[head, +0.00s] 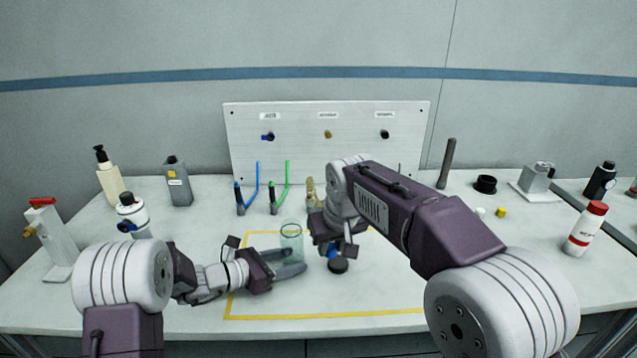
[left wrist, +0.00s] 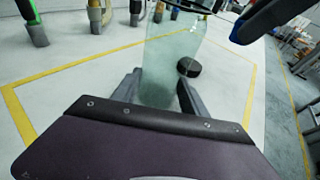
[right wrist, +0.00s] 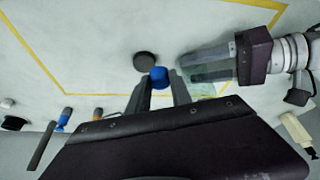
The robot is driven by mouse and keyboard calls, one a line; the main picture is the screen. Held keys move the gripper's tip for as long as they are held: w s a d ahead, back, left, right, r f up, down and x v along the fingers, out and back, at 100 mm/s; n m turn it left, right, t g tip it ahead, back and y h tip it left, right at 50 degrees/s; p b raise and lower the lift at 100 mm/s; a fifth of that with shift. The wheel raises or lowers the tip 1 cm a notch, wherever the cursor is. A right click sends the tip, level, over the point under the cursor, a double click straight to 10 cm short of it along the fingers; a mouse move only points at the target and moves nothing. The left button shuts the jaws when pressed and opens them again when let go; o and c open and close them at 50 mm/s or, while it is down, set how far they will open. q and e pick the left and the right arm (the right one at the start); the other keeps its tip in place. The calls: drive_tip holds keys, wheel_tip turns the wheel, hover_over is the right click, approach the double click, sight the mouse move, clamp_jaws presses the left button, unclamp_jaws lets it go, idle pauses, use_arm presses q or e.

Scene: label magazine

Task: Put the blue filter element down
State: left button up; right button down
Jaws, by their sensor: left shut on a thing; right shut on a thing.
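The blue filter element (head: 333,252) is between the fingertips of my right gripper (head: 335,243), which is shut on it above the mat area; it also shows as a blue round end in the right wrist view (right wrist: 159,76). My left gripper (head: 294,264) is shut on a clear greenish cup (head: 291,238), which stands upright between the fingers in the left wrist view (left wrist: 168,65). A black round cap (head: 338,266) lies on the table just below the blue element; it also shows in the right wrist view (right wrist: 145,60). The two grippers are close together.
Yellow tape (head: 320,316) outlines a work area, clear at its front. Behind it stand a blue-tubed holder (head: 240,200), a green-tubed holder (head: 275,200) and a panel (head: 300,155) with labelled ports. Bottles stand left, and a red-capped bottle (head: 586,230) stands right.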

sight(360, 263)
drive_tip(key=w+d+m+t+h, duration=0.1)
drive_tip(key=w+d+m, duration=0.35)
drive_tip(key=d, duration=0.45)
drive_tip(key=f, duration=1)
drive_tip(key=shift+w+a, duration=0.25)
drive_tip(key=shift+w, duration=0.1)
drive_tip(key=c, duration=1.4)
unclamp_jaws()
drive_tip(key=shift+f, duration=0.1)
drive_tip(key=shift+c, duration=0.2)
